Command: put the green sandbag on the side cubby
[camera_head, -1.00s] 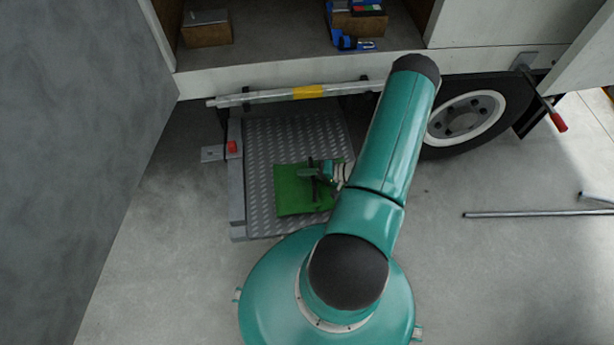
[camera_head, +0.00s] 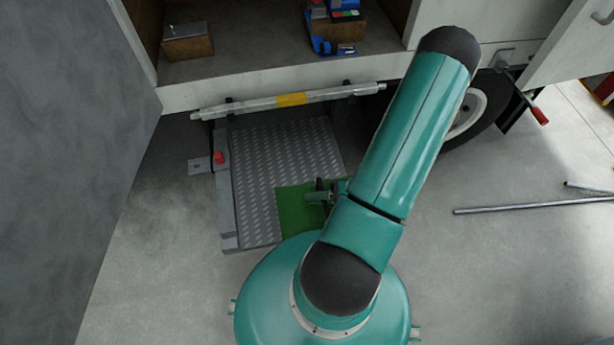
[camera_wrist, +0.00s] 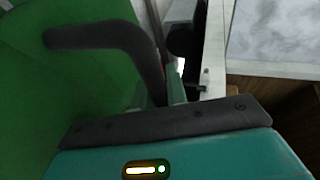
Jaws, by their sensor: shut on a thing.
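The green sandbag (camera_head: 293,212) shows in the head view in front of my arm, over the grey tread plate step of the truck; I cannot tell its height above the step. My gripper (camera_head: 322,190) is at its right upper part, shut on it. In the wrist view the green sandbag (camera_wrist: 40,95) fills the left side, with a dark curved handle (camera_wrist: 105,38) across it at my gripper (camera_wrist: 160,100). Part of the sandbag is hidden by my arm.
The tread plate step (camera_head: 265,160) lies below the truck's open compartment (camera_head: 240,62). A wooden box (camera_head: 187,42) and blue items (camera_head: 325,42) stand in it. A grey door panel (camera_head: 70,130) is at left. A metal pole (camera_head: 540,203) lies on the floor at right.

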